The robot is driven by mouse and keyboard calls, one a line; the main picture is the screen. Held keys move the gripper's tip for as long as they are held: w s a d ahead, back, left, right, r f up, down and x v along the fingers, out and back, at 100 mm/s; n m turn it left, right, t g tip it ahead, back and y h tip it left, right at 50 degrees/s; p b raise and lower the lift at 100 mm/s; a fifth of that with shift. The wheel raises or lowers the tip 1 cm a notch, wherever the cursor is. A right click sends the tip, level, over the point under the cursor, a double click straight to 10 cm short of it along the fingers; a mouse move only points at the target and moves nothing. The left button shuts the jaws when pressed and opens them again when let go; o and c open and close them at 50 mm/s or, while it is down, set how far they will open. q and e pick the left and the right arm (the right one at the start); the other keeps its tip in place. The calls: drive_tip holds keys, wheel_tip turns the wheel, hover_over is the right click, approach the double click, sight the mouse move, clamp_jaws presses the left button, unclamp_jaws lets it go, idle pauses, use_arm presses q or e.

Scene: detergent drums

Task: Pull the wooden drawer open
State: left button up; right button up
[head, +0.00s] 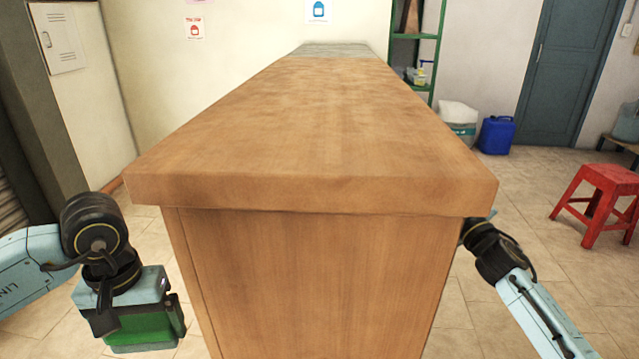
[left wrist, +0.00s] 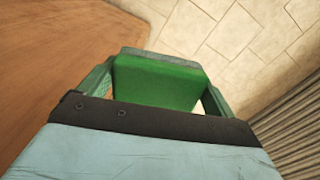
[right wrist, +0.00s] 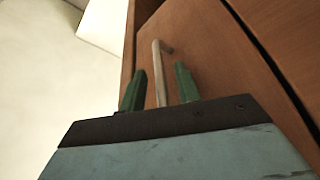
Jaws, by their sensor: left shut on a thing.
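The wooden cabinet (head: 310,285) stands in front of me, its long top running away. In the right wrist view a wooden drawer front (right wrist: 205,45) carries a pale bar handle (right wrist: 157,75). My right gripper (right wrist: 158,80) has its fingers apart, with the handle between them and gaps on both sides. In the head view the right fingers are hidden behind the cabinet's right side. My left gripper (left wrist: 157,88) is shut on a green container (left wrist: 155,82), held left of the cabinet. The container also shows in the head view (head: 145,328).
A red stool (head: 598,195) stands at the right. A blue jerrycan (head: 496,135) and a white bag (head: 457,118) stand on the floor near a green shelf (head: 418,45). Tiled floor is free right of the cabinet. A grey pillar rises at the left.

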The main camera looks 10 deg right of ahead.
drive_tip(key=shift+w+r, duration=0.1)
drive_tip(key=shift+w, duration=0.25)
clamp_jaws()
